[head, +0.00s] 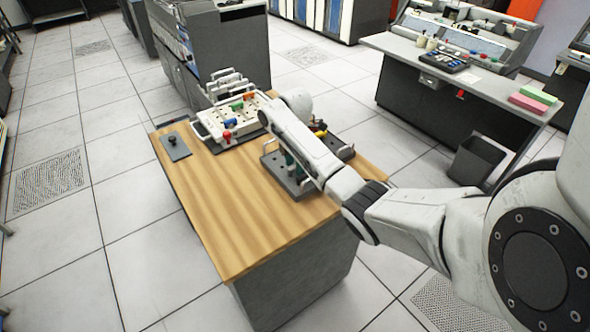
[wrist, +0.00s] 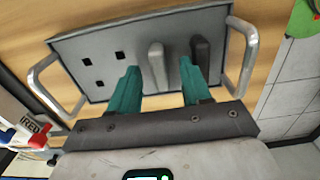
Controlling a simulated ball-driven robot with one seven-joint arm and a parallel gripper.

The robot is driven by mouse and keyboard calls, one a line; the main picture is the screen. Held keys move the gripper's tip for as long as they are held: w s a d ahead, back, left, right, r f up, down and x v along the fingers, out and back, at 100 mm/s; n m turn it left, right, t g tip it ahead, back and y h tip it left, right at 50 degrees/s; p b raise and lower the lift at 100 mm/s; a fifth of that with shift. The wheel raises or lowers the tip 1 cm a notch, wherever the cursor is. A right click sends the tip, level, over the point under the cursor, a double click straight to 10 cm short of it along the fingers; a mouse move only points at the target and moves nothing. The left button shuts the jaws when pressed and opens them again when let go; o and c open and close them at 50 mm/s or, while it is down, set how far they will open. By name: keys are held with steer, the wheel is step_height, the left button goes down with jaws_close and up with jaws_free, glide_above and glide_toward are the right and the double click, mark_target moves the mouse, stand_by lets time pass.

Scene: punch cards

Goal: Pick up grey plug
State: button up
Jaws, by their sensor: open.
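A grey plug (wrist: 157,62) stands in a dark grey tray (wrist: 75,50) with a light handle at each end. My gripper (wrist: 159,68) is open, with its teal fingers on either side of the grey plug; contact cannot be told. A darker plug (wrist: 201,58) stands in the same tray, just right of the right finger. Several square holes in the left part of the tray are empty. In the head view the tray (head: 299,193) is partly covered by my arm, and the grey plug cannot be made out there.
A white board with coloured plugs (head: 209,126) stands on the wooden table (head: 240,210), left of the tray. A small grey plate with a dark knob (head: 173,147) lies at the table's left corner. The table's front part is clear.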

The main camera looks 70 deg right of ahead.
steer(key=shift+f, duration=0.15)
jaws_close()
stand_by(0.4)
steer(key=shift+r, duration=0.2)
